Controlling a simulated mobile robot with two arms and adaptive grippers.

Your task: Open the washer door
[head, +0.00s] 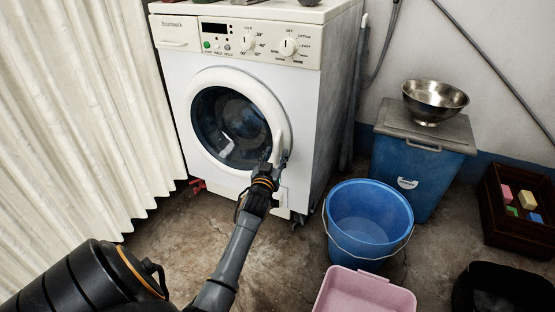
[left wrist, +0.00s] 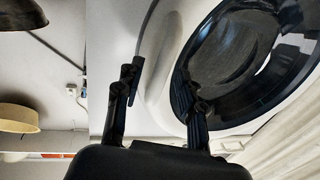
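The white washer (head: 308,120) stands against the back wall, with its round door (head: 222,118) on the front. The door looks shut. Its white rim bulges into a grip at the right side (head: 279,125). My left gripper (head: 275,159) is at the lower right of the door rim. In the left wrist view its two fingers (left wrist: 160,74) are spread, one over the dark door glass (left wrist: 235,60) and one on the outer side of the white rim (left wrist: 158,45). Whether they touch the rim I cannot tell. My right gripper is not in view.
A white curtain (head: 70,110) hangs left of the washer. A blue bucket (head: 369,222), a pink basin (head: 365,292) and a lidded blue bin (head: 405,165) with a metal bowl (head: 435,98) stand to the right. A dark crate (head: 505,220) is far right.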

